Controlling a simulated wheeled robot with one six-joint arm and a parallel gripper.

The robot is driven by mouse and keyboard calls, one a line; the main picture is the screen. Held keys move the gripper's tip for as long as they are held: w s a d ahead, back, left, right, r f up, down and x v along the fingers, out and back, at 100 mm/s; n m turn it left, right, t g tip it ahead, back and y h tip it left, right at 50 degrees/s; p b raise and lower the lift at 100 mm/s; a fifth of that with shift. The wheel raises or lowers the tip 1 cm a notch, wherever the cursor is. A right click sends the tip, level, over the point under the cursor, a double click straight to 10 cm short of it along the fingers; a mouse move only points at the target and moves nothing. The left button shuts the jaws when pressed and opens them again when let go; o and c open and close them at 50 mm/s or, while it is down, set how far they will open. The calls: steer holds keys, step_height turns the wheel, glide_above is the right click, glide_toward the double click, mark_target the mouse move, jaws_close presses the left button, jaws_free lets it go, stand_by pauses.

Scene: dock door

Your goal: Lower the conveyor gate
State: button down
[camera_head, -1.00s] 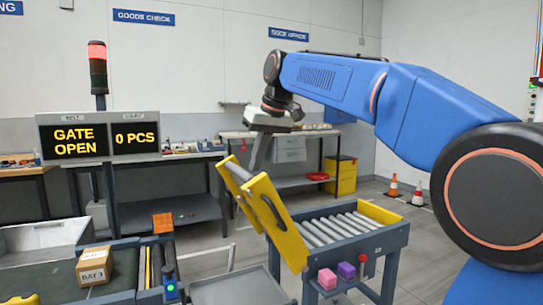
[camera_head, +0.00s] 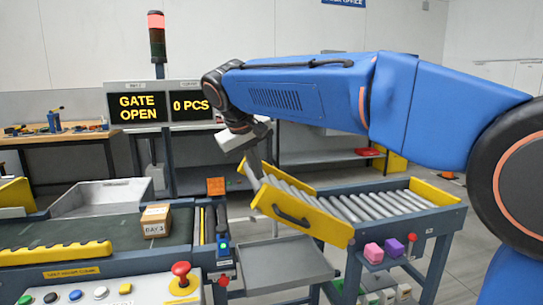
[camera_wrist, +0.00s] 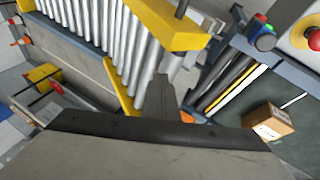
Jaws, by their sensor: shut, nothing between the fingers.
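The conveyor gate (camera_head: 328,229) is a roller section with yellow side plates and a black handle (camera_head: 291,215), hinged on the roller conveyor (camera_head: 385,201). It slopes up toward the left, and its free end is above the gap beside the belt conveyor (camera_head: 100,230). My gripper (camera_head: 256,178) is shut and empty, pointing down at the gate's raised left end. The wrist view shows its dark fingers (camera_wrist: 164,92) beside the yellow plate (camera_wrist: 165,22) and rollers. I cannot tell whether they touch the gate. The display (camera_head: 139,106) reads "GATE OPEN" and "0 PCS".
A carton (camera_head: 155,220) marked BAY 3 sits on the belt. A control panel (camera_head: 110,292) with buttons and a red-topped knob is at front left. Pink and purple blocks (camera_head: 373,252) are at the roller conveyor's near side. The signal tower (camera_head: 157,38) shows red.

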steer(key=s+a+f+t+h, duration=0.1)
steer(key=a+f+h, duration=0.3)
steer(key=f, duration=0.9)
steer(key=shift+s+a+n, duration=0.4)
steer(key=shift+a, duration=1.15)
